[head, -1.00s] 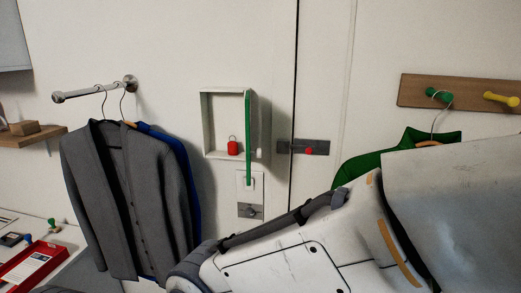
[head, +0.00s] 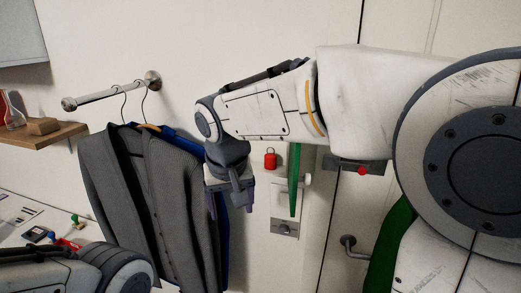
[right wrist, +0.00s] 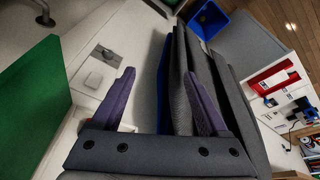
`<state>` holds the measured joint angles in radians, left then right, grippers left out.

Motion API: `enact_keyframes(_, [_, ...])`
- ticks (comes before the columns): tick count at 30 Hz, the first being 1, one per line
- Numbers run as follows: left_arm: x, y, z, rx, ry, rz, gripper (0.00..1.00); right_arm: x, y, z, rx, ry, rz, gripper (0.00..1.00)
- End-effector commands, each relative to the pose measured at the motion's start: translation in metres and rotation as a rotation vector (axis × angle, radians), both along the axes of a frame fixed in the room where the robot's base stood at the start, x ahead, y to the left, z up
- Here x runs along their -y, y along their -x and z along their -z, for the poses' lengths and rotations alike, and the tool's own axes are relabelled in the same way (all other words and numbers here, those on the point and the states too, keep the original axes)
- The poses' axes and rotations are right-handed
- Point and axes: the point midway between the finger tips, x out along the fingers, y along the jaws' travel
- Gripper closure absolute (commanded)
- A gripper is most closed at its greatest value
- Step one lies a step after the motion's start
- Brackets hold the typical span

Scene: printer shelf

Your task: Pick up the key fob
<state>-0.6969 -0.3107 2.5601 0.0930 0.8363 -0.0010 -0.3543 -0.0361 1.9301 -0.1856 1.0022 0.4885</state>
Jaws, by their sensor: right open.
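The red key fob (head: 270,160), with a small ring on top, stands in the white wall box (head: 262,205), whose green door (head: 295,180) is swung open. My right forearm hides much of the box. My right gripper (head: 230,203) is open and empty, pointing down to the left of the fob, in front of the wall and beside the jackets.
A grey jacket (head: 135,190) and a blue jacket (head: 222,240) hang from a wall rail (head: 110,92), close to my right gripper. The green door (right wrist: 35,105) fills the wrist view's left side. A switch plate (head: 285,228) sits below the box. A door handle (head: 350,246) is farther right.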

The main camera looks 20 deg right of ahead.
Motion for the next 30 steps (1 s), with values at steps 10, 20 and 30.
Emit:
enact_keyframes(10, [0.000, 0.000, -0.028, -0.001, -0.001, 0.002, 0.40, 0.105, -0.107, -0.105, 0.217, 0.031, 0.504, 0.22])
enact_keyframes(20, [0.000, 0.000, -0.007, -0.001, -0.001, -0.002, 0.40, 0.120, -0.126, -0.075, 0.231, 0.033, 0.531, 0.22])
enact_keyframes(30, [0.000, 0.000, 0.009, -0.001, -0.001, -0.004, 0.40, 0.128, -0.140, -0.046, 0.233, 0.032, 0.528, 0.22])
